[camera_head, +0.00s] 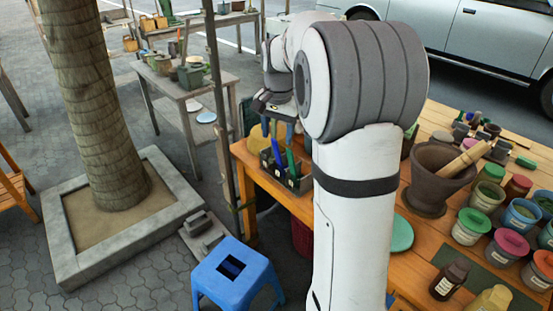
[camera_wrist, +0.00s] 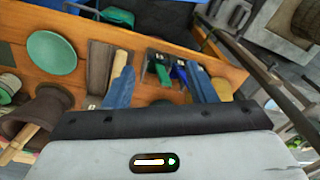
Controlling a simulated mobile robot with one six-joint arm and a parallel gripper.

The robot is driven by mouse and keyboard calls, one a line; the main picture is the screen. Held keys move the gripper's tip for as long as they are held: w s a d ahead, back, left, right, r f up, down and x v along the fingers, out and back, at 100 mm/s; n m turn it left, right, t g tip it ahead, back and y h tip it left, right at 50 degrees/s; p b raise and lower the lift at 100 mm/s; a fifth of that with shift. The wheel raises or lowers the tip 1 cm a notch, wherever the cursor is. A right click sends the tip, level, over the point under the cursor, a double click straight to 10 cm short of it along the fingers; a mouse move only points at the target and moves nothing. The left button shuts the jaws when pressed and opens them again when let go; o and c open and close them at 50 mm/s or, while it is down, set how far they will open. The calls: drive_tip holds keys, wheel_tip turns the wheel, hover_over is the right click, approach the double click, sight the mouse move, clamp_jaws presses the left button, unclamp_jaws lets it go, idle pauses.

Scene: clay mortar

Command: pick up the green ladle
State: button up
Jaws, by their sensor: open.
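A green handle, which looks like the green ladle (camera_head: 291,163), stands in a dark box (camera_head: 303,185) on the left end of the orange wooden table. A blue handle (camera_head: 276,152) stands beside it. In the wrist view the green ladle (camera_wrist: 161,74) shows between the two blue fingers, with the blue handle (camera_wrist: 180,75) to its right. My gripper (camera_head: 278,128) is open and empty above the box. Its fingers (camera_wrist: 159,67) look apart from the ladle. The ladle's lower part is hidden in the box.
A brown mortar with a pestle (camera_head: 432,182), several lidded pots (camera_head: 480,218) and a green plate (camera_head: 401,233) stand on the table. A yellow round thing (camera_wrist: 222,88) is beside the box. A pole (camera_head: 217,90) rises near the table's left edge. A blue stool (camera_head: 235,266) stands below.

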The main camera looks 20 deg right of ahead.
sight(291, 155)
drive_tip(key=w+d+f+m, duration=0.1)
drive_tip(key=w+d+f, duration=0.2)
drive_tip(key=w+d+f+m+b, duration=0.1)
drive_tip(key=w+d+f+m, duration=0.1)
drive_tip(key=w+d+f, duration=0.1)
drive_tip(key=w+d+f+m+g, duration=0.1)
drive_tip(key=w+d+f, duration=0.2)
drive_tip(key=w+f, duration=0.1)
drive_tip(key=shift+w+m, duration=0.15)
drive_tip(key=shift+m, duration=0.25)
drive_tip(key=f, duration=0.4)
drive_tip(key=f+p, duration=0.1)
drive_tip(key=f, duration=0.2)
drive_tip(key=shift+s+a+f, duration=0.15)
drive_tip(key=shift+s+f, duration=0.05)
drive_tip(key=shift+f, duration=0.15)
clamp_jaws()
